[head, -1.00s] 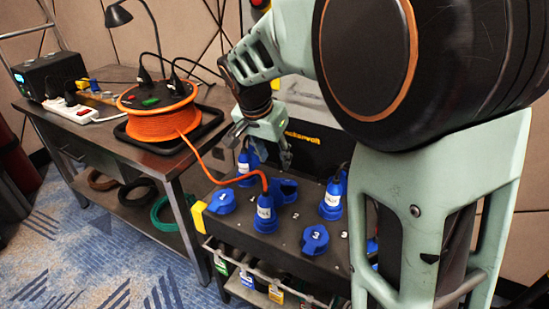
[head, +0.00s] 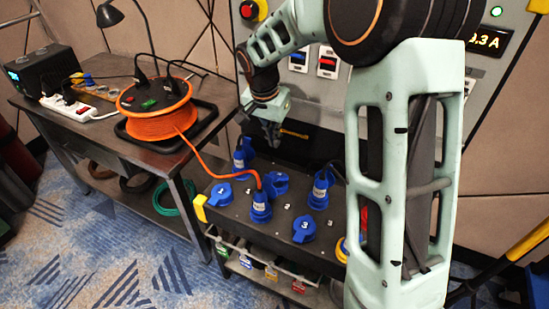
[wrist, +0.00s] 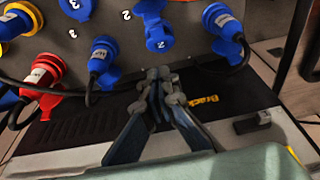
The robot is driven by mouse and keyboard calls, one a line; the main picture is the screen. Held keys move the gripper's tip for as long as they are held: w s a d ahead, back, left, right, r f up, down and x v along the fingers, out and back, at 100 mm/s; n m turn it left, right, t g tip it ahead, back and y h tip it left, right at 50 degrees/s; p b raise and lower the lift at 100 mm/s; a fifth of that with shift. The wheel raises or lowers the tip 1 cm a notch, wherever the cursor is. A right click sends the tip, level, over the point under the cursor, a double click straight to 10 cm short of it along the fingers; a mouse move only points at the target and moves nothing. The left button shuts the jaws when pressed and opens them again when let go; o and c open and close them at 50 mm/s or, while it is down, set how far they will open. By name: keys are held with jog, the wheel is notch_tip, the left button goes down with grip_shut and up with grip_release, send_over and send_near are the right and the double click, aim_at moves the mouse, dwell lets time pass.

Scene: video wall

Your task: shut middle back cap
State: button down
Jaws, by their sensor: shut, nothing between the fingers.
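The middle back cap is blue and sits in the back row of the dark socket box, between two plugs, in the head view (head: 275,183). My gripper (head: 272,140) is behind and above the box's back edge, apart from the cap. In the wrist view its fingertips (wrist: 160,83) are together and empty, pointing toward the cap.
Blue plugs stand left (head: 242,158) and right (head: 320,190) of the cap. A plug with an orange cable (head: 260,208) stands in front, between shut caps 1 (head: 221,195) and 3 (head: 304,229). An orange cable reel (head: 160,115) sits on the side table.

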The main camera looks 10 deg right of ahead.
jog(key=b, duration=0.1)
send_over(273, 175)
jog(key=d, duration=0.1)
jog(key=f, duration=1)
jog(key=shift+s+d, duration=0.2)
jog(key=shift+s, duration=0.15)
jog(key=shift+s+a+f, duration=0.2)
jog(key=shift+s+f, duration=0.05)
jog(key=shift+f, duration=0.25)
jog(key=shift+s+a+f, duration=0.2)
jog(key=shift+s+f, duration=0.05)
jog(key=shift+f, duration=0.25)
jog(key=shift+s+a+f, duration=0.2)
jog(key=shift+s+f, duration=0.1)
jog(key=shift+f, duration=0.25)
jog(key=shift+b, duration=0.35)
jog(key=shift+s+a+f+b, duration=0.3)
jog(key=shift+f+b, duration=0.2)
jog(key=shift+b, duration=0.55)
jog(key=shift+s+r, duration=0.1)
jog(key=shift+r, duration=0.1)
